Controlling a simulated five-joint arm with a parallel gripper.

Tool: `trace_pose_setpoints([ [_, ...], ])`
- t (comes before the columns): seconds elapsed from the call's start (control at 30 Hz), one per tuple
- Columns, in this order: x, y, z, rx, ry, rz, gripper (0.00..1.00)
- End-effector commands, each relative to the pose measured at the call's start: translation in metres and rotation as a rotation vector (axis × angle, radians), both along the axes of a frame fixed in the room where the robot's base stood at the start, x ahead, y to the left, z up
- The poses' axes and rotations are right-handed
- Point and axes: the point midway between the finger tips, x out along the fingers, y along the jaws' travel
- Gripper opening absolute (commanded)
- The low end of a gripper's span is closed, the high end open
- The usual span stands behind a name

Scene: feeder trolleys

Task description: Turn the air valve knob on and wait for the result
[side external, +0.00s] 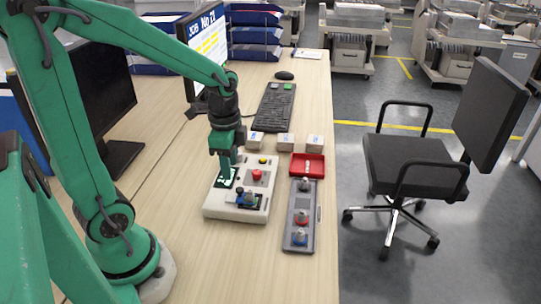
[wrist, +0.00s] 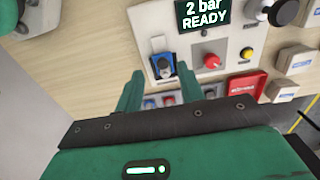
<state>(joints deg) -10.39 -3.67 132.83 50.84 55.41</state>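A pale control box (side external: 238,212) stands on the wooden desk. The box's dark display (wrist: 203,14) reads "2 bar READY". My gripper (side external: 226,180) points down over the left part of the box. In the wrist view my gripper (wrist: 161,82) has its two green fingers apart and empty. The blue knob appears just beyond the gap between the fingertips, and contact is not visible.
A grey panel (side external: 299,225) with several knobs lies right of the box, with a red tray (side external: 307,166) behind it. White blocks (side external: 285,142) and a keyboard (side external: 271,107) lie farther back. A black round knob (wrist: 287,10) shows near the display. The desk front is clear.

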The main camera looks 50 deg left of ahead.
Motion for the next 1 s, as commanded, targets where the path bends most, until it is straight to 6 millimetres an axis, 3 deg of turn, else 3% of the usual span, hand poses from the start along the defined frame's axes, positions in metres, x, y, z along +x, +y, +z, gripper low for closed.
trace_pose_setpoints([
  [0.37,0.000,0.000,0.000,0.000,0.000,0.000,0.38],
  [0.43,0.000,0.000,0.000,0.000,0.000,0.001,0.47],
  [0.63,0.002,0.001,0.000,0.000,0.000,0.048,0.47],
  [1.0,0.020,0.006,0.000,0.000,0.000,0.445,0.47],
])
